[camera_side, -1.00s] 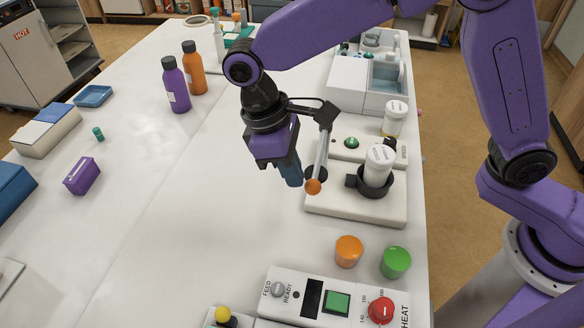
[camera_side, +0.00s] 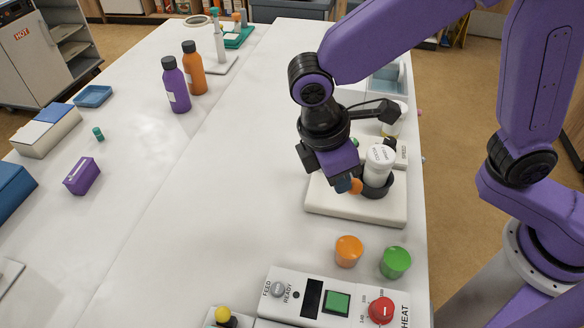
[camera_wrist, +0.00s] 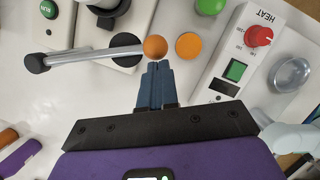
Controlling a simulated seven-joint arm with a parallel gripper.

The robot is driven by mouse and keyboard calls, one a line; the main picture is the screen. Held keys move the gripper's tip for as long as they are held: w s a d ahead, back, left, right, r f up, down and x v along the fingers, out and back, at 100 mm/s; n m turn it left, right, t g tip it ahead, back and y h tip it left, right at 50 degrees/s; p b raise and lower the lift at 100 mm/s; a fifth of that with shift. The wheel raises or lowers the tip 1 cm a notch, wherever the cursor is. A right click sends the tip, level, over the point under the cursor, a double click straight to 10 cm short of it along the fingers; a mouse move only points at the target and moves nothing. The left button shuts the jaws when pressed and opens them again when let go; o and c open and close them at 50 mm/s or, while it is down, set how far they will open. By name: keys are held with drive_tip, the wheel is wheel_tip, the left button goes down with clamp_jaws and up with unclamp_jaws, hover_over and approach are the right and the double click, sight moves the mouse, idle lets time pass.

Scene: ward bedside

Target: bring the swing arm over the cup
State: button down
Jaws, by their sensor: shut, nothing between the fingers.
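The white cup (camera_side: 380,163) stands upright in a black holder (camera_side: 379,188) on a white base plate (camera_side: 352,208). The swing arm is a grey rod (camera_wrist: 95,55) with a black end and an orange ball tip (camera_wrist: 155,47). In the side view only the ball (camera_side: 356,186) shows clearly, just left of the holder; my gripper hides most of the rod. My gripper (camera_side: 345,184) is shut and empty. Its blue fingertips (camera_wrist: 155,68) are right beside the ball, seemingly touching it.
The heat panel (camera_side: 330,298) lies closer still. A second white-capped container stands behind the cup.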

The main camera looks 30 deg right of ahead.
drive_tip(key=s+d+n+t, duration=0.1)
drive_tip(key=d+n, duration=0.4)
drive_tip(key=d, duration=0.9)
drive_tip(key=shift+t, duration=0.3)
drive_tip(key=shift+d, duration=0.25)
drive_tip(key=shift+s+a, duration=0.1)
